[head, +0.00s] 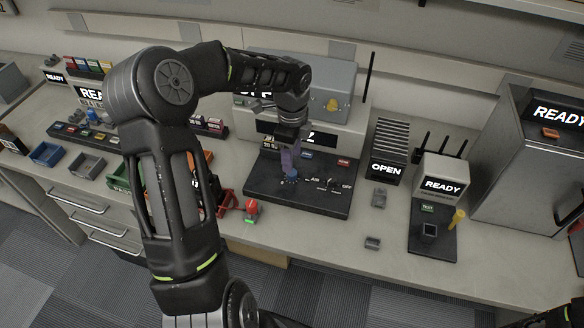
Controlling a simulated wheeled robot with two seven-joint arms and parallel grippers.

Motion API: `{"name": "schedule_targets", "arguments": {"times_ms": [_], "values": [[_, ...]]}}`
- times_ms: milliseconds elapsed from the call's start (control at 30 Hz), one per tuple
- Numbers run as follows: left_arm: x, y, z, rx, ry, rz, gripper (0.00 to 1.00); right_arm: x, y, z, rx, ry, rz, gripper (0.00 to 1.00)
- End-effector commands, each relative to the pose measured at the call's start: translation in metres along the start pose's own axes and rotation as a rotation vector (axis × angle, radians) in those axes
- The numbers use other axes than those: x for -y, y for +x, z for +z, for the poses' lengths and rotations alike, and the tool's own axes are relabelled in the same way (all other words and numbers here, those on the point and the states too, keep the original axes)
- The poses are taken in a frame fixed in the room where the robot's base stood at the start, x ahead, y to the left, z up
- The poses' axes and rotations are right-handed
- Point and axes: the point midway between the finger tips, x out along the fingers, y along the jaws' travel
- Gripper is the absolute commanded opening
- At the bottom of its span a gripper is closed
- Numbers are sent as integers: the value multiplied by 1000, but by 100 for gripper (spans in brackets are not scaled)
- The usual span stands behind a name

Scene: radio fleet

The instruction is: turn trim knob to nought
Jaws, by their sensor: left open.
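My right gripper does not show; only a bit of my right arm is at the bottom right corner.
A grey cabinet (338,85) with a yellow knob (332,105) stands behind the panel. A red and green block (251,211) sits by the front edge. An "OPEN" rack (388,145) and a "READY" unit (443,177) stand to the right. Bins fill the left.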

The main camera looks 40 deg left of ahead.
Motion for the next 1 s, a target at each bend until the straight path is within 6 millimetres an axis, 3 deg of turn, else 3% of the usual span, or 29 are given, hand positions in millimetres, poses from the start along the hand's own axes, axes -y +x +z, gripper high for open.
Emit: {"name": "schedule_targets", "arguments": {"times_ms": [333,700,1000], "values": [[-1,50,0,-1,0,2,49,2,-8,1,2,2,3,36],[-1,58,0,0,-1,1,49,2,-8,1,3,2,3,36],[-1,57,0,0,0,0,24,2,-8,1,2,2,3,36]]}}
